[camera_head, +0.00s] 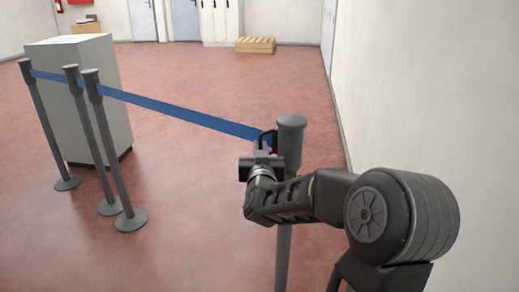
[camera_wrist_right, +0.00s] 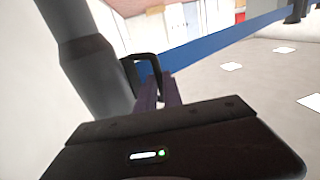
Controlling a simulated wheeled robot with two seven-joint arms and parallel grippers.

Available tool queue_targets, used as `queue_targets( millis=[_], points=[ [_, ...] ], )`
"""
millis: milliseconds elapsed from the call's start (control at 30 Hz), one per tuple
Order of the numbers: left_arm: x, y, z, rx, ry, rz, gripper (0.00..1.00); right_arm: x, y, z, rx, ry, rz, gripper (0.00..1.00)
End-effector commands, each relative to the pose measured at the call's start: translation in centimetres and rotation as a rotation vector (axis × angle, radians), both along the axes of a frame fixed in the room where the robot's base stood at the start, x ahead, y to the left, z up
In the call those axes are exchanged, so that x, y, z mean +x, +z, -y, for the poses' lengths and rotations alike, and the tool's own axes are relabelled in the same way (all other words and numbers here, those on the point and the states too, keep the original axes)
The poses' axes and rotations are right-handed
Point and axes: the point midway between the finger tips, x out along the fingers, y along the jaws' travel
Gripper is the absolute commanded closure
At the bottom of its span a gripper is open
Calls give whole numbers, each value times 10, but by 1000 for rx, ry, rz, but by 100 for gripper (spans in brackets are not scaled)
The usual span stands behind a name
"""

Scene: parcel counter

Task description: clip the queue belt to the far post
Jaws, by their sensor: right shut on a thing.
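The blue queue belt (camera_head: 185,112) is pulled out from the posts at the left and runs taut to the grey post (camera_head: 291,137) at the right, beside my right gripper. My right gripper (camera_head: 264,152) is shut on the belt's dark end clip (camera_head: 268,139), at the left side of that post's upper part. In the right wrist view, the black clip (camera_wrist_right: 148,66) is right against or very close to the post (camera_wrist_right: 92,60); I cannot tell if it is latched. The belt (camera_wrist_right: 215,42) leads away to the upper right. My left gripper is not in view.
Three grey posts (camera_head: 106,150) stand at the left, in front of a grey cabinet (camera_head: 100,80). A white wall (camera_head: 420,80) is close on the right. A wooden crate (camera_head: 255,45) lies far back. The red floor between is clear.

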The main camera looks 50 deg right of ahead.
Motion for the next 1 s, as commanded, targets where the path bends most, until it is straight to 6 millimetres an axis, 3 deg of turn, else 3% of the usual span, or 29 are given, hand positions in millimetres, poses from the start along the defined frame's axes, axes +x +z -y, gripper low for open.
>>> queue_targets(
  millis=[33, 67, 300, 667, 1000],
  points=[
    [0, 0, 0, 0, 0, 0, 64, -3, -4, 2, 5, -7, -5, 100],
    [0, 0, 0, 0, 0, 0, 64, -3, -4, 2, 5, -7, -5, 87],
    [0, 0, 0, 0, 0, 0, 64, -2, -2, 2, 3, -6, -3, 68],
    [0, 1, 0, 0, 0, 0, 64, -5, -1, -3, 4, -3, -1, 68],
    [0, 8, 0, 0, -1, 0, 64, -40, 0, -39, 4, -3, -1, 68]
  ],
)
